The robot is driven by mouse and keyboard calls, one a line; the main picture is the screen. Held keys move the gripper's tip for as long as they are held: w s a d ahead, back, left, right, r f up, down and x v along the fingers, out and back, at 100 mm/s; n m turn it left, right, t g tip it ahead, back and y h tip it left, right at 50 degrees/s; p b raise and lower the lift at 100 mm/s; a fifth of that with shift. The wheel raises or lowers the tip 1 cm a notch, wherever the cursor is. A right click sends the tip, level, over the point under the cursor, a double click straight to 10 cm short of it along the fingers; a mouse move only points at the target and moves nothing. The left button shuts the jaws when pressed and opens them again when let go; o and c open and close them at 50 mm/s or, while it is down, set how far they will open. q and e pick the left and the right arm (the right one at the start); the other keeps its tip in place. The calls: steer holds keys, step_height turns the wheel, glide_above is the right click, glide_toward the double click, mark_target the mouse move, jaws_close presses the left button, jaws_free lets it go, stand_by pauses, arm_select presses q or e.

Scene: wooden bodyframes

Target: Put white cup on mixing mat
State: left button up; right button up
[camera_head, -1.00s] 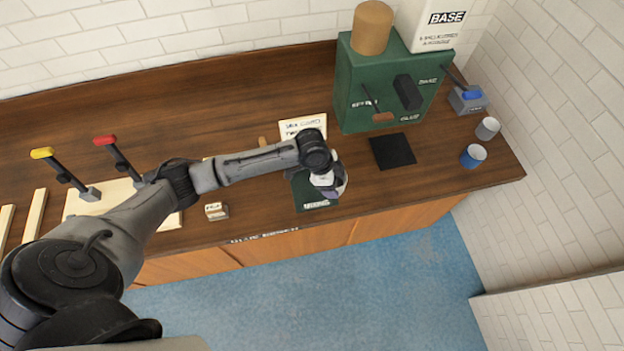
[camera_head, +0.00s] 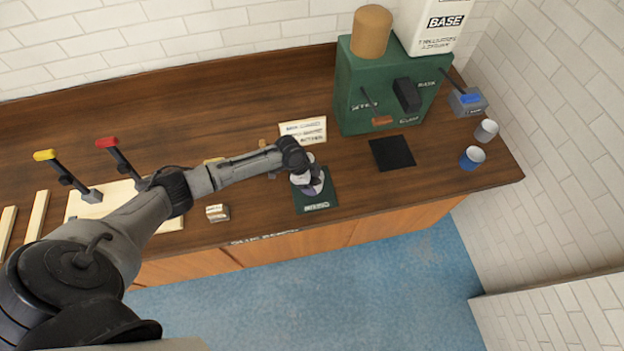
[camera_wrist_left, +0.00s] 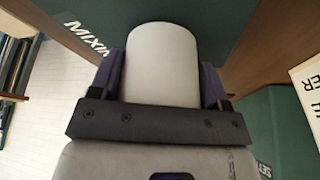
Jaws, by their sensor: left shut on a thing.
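The white cup (camera_wrist_left: 162,62) fills the middle of the left wrist view, between the two dark fingers of my left gripper (camera_wrist_left: 162,85). The gripper is shut on it. In the head view my left gripper (camera_head: 310,182) is over the dark green mixing mat (camera_head: 318,200), near its back left part, and partly hides the cup. The mat also shows behind the cup in the left wrist view (camera_wrist_left: 215,22), with white letters. I cannot tell whether the cup touches the mat. My right gripper is not in view.
A green machine (camera_head: 385,95) stands behind a black pad (camera_head: 392,152). A blue cup (camera_head: 471,160) and a grey-white cup (camera_head: 486,131) stand at the right end of the bench. A small labelled block (camera_head: 217,212) and a sign (camera_head: 303,130) are near the mat.

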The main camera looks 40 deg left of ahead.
arm_select(q)
steer(key=shift+f, duration=0.1)
steer(key=shift+f, duration=0.1)
steer(key=o, duration=1.1)
